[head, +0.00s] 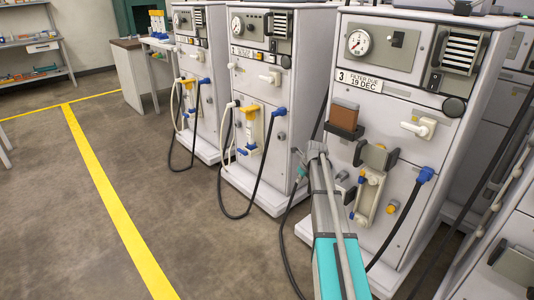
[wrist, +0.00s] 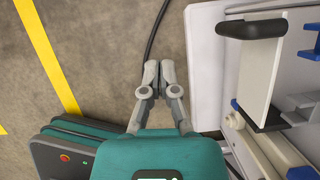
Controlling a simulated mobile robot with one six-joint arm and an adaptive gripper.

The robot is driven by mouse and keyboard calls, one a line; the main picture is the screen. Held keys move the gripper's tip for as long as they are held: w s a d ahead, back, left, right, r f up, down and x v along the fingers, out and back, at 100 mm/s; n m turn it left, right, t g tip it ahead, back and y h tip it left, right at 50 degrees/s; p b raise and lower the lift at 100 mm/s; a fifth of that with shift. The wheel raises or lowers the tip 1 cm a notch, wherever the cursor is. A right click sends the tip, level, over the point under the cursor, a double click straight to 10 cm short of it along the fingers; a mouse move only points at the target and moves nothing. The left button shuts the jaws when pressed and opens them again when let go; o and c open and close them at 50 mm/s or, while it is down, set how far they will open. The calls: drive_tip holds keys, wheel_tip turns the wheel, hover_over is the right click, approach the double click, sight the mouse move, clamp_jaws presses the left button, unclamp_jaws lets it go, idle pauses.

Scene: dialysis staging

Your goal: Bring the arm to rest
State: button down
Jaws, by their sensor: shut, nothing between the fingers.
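My gripper (wrist: 159,74) shows in the wrist view with its two grey fingers together and nothing between them. It hangs over the brown-grey floor, to the left of a white machine base (wrist: 206,70), and appears apart from it. In the head view my grey and teal arm reaches up from the bottom edge in front of the dialysis machine numbered 3 (head: 400,105). I cannot clearly make out the fingers there.
A second dialysis machine (head: 262,80) and a third (head: 190,60) stand further left, with dark hoses (head: 223,195) looping near the floor. A black-ended panel (wrist: 260,70) juts out in the wrist view. Open floor with a yellow line (head: 105,185) lies left.

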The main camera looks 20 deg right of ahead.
drive_tip(key=shift+a, duration=0.1)
drive_tip(key=s+a+f+n+g+h, duration=0.1)
drive_tip(key=s+a+n+g, duration=0.3)
drive_tip(key=s+a+n, duration=2.55)
drive_tip(key=d+r+n+p, duration=0.1)
drive_tip(key=d+r+p, duration=0.1)
drive_tip(key=r+p, duration=1.6)
drive_tip(key=d+r+n+p, duration=0.2)
drive_tip(key=r+p, duration=1.6)
drive_tip(key=p, duration=0.1)
drive_tip(key=shift+w+r, duration=0.3)
drive_tip(key=shift+w, duration=0.15)
